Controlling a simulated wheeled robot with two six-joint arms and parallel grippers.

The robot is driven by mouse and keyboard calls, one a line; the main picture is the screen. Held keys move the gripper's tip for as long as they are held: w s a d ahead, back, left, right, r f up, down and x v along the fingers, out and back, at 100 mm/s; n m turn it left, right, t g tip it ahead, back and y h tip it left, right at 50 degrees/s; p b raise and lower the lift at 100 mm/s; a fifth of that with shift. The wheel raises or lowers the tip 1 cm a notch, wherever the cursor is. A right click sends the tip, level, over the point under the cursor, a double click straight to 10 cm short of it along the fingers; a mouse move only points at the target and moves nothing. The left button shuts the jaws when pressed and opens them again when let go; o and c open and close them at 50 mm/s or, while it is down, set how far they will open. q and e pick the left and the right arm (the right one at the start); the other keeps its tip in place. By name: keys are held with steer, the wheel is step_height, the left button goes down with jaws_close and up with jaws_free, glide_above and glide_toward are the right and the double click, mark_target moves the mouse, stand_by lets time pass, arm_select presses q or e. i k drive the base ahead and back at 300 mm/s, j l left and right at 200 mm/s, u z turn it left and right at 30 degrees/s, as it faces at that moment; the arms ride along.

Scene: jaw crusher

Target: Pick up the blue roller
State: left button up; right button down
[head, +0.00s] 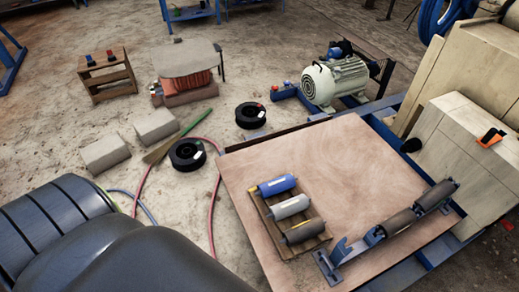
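The blue roller (277,186) lies on its side at the far end of a small slatted wooden rack (276,236). A yellow end shows at its left. A grey roller (290,207) lies beside it, and a dark brown roller (303,231) lies at the near end of the rack. The rack rests on a wide brown board (350,160). Neither of my grippers shows in the head view. Nothing is seen touching the blue roller apart from the rack.
Dark rollers (400,222) sit in blue brackets at the board's front right. A pale green motor (335,82) stands behind the board, and beige machine blocks (460,140) rise at right. Black spools (187,154) and hoses lie on the floor at left. The board's middle is clear.

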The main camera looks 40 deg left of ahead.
mark_target(271, 187)
steer(key=u, duration=0.9)
steer(key=j+u, duration=0.15)
steer(key=i, duration=0.05)
